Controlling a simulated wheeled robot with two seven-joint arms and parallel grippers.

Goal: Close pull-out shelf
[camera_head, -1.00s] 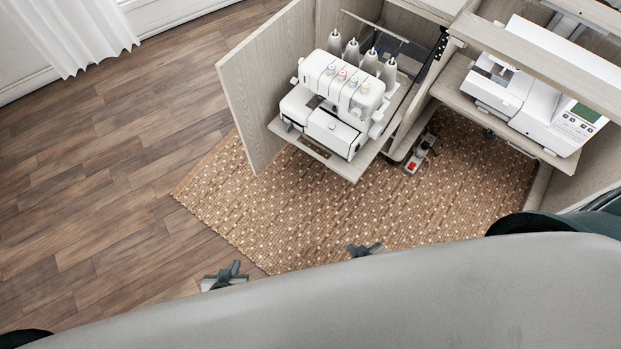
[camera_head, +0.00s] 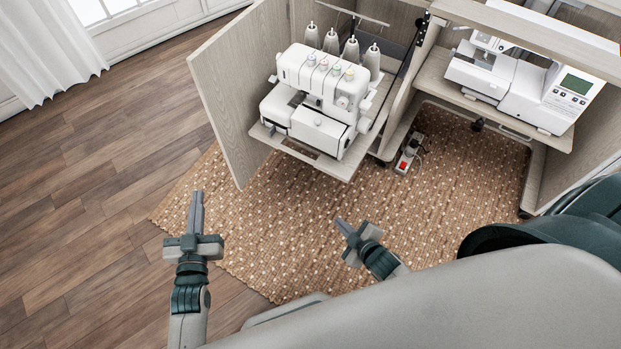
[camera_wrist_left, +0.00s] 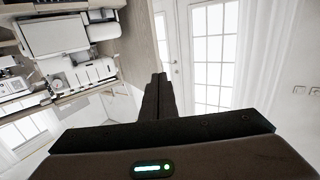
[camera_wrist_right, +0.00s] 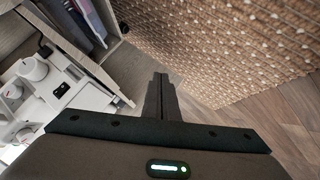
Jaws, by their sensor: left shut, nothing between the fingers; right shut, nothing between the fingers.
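The pull-out shelf (camera_head: 343,168) sticks out from the cabinet's left bay in the head view. A white serger (camera_head: 318,100) with several thread cones stands on it. My left gripper (camera_head: 197,195) is shut and empty, above the floor to the left of and nearer than the shelf. My right gripper (camera_head: 340,224) is shut and empty, above the rug below the shelf. Both are apart from the shelf. The left wrist view shows my left fingers (camera_wrist_left: 159,80) shut. The right wrist view shows my right fingers (camera_wrist_right: 161,80) shut, with white machine parts at left.
An open wooden door (camera_head: 228,92) stands left of the shelf. A sewing machine (camera_head: 520,80) sits on another shelf at right. A power strip (camera_head: 407,158) lies under the cabinet.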

